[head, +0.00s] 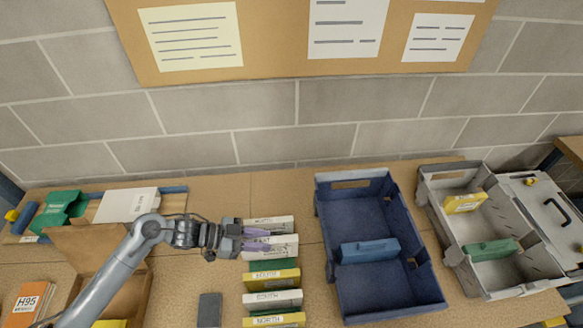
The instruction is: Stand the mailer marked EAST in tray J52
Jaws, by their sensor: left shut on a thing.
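My left gripper (262,239) reaches in from the left at the row of mailers and is shut on a white mailer (284,247) near the far end of the row. Its label is partly covered by the fingers and I cannot read it as EAST. Another white mailer (268,225) stands just behind it, its label too small to read. A large blue tray (331,239) and a grey tray (432,206) stand to the right. No J52 marking is legible on either. My right gripper is not in view.
Nearer in the row are green (273,265), yellow (272,281) and white (272,300) mailers, and a yellow one marked NORTH (273,320). The blue tray holds a blue block (368,251). The grey tray holds a yellow (464,203) and a green block (490,250).

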